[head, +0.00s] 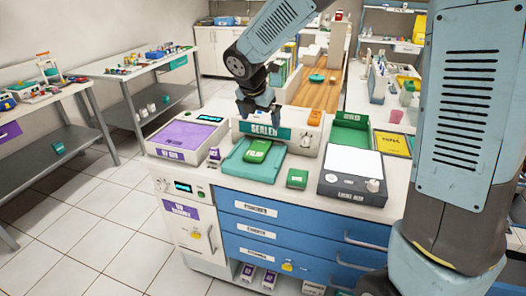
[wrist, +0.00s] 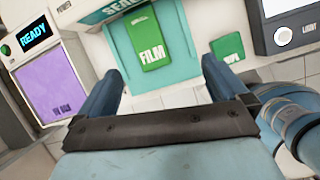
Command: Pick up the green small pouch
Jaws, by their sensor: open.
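A green packet marked FILM (head: 256,150) lies flat on a teal tray (head: 233,166) in front of the sealer; it also shows in the wrist view (wrist: 150,42). A smaller green block-like item (head: 297,178) sits on the white counter right of the tray, and it shows at the right in the wrist view (wrist: 228,47). I cannot tell for sure which one is the pouch. My gripper (head: 258,108) hangs above and behind the tray, near the sealer. In the wrist view its fingers (wrist: 160,82) are wide apart with nothing between them.
The sealer (head: 280,132) stands behind the tray. A purple-topped device (head: 180,138) is to the left, with a small purple item (head: 214,155) beside it. A grey light box (head: 352,165) is to the right. A green bin (head: 349,135) and yellow tray (head: 391,144) stand behind.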

